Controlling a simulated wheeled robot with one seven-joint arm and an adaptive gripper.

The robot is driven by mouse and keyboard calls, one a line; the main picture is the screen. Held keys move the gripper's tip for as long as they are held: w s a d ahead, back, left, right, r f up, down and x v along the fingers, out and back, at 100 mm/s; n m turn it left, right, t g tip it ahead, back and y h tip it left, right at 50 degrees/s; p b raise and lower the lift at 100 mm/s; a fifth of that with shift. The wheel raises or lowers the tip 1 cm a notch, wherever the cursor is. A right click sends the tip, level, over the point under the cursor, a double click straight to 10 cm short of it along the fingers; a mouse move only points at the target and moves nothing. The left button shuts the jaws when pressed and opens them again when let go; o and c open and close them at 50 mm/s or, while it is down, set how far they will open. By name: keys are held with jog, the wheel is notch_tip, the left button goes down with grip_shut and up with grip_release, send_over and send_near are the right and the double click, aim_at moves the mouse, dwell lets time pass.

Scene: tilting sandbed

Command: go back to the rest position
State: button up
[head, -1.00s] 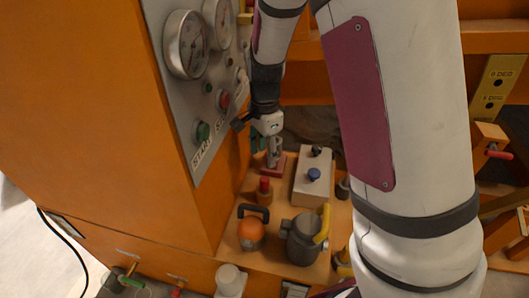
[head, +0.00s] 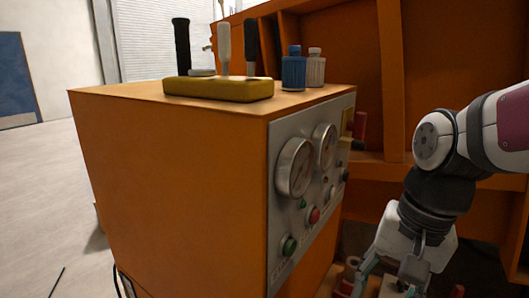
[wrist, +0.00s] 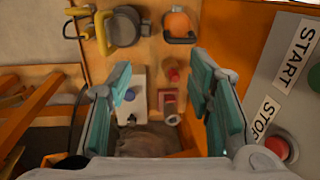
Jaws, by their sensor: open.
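My gripper (wrist: 165,110) is open and empty in the wrist view, its teal-padded fingers spread wide apart. Between and beyond the fingers lies a wooden shelf with a white box (wrist: 131,92), a small red-based metal fitting (wrist: 168,105) and a red knob piece (wrist: 173,75). In the head view my gripper (head: 378,280) is at the bottom edge, right of the control panel, with its fingertips partly cut off. My arm comes in from the right edge.
The orange cabinet (head: 180,170) carries a grey panel with gauges (head: 296,167) and buttons (head: 314,215), close beside my gripper. On its top stand a yellow tool holder (head: 220,88) and blue bottle (head: 294,70). A grey jug (wrist: 124,27) and orange ball-shaped item (wrist: 178,24) sit on the shelf.

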jog(key=s+d+r+n+h, duration=0.15)
jog(key=s+n, duration=0.45)
jog(key=s, duration=0.7)
notch_tip(320, 180, up, 16)
jog(key=t+p, duration=0.3)
jog(key=p, duration=1)
jog(key=shift+s+f+p, duration=0.2)
jog(key=shift+s+p, duration=0.1)
jog(key=shift+s, duration=0.1)
